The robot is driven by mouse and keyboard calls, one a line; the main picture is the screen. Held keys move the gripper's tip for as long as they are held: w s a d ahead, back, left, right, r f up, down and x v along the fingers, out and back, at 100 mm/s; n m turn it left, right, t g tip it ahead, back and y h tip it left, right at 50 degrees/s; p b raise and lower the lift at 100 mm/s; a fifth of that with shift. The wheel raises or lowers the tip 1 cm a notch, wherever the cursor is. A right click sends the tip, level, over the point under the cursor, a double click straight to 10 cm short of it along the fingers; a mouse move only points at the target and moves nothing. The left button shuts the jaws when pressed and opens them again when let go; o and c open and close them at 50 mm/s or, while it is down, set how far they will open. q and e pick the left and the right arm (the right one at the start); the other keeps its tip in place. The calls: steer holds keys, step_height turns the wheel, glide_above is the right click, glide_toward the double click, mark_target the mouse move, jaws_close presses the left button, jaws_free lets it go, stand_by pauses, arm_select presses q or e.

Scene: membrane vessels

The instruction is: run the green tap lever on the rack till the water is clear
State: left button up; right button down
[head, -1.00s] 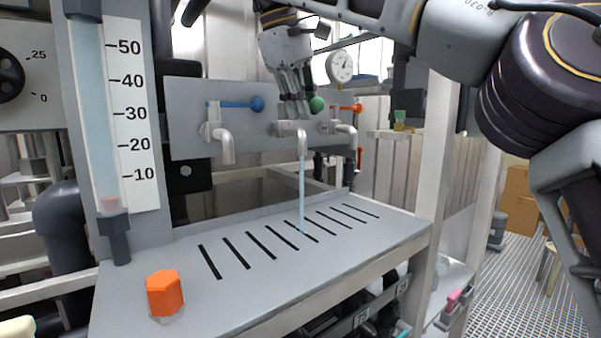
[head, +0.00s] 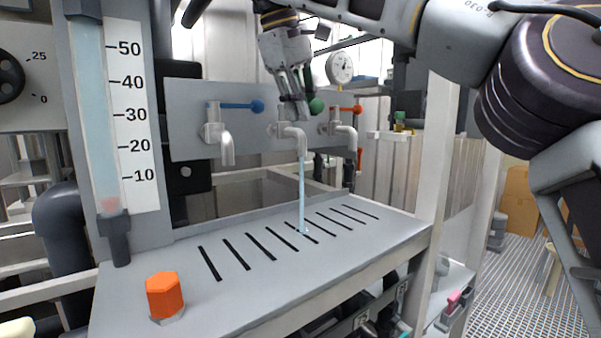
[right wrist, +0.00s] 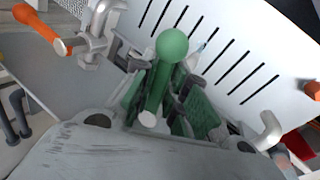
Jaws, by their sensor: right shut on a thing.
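The green tap lever shows its round green knob (head: 316,105) at the middle tap (head: 293,131) on the grey rack panel. My right gripper (head: 297,104) is at this lever. In the right wrist view the green lever (right wrist: 160,82) stands between the fingers of the right gripper (right wrist: 160,98), which is shut on it, with the knob sticking out beyond them. A thin, pale blue, see-through stream of water (head: 302,185) runs from the middle spout down to the slotted grey top (head: 235,300). My left gripper is not in view.
A blue-lever tap (head: 225,140) stands left of the middle tap and an orange-lever tap (head: 345,130) right of it. An orange hexagonal knob (head: 165,295) sits at the front left. A scaled tube gauge (head: 92,120) rises at the left. The slotted top is otherwise clear.

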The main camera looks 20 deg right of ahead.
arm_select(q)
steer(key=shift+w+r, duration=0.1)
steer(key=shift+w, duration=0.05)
arm_select(e)
steer(key=shift+d+r, duration=0.25)
steer(key=shift+r, duration=0.05)
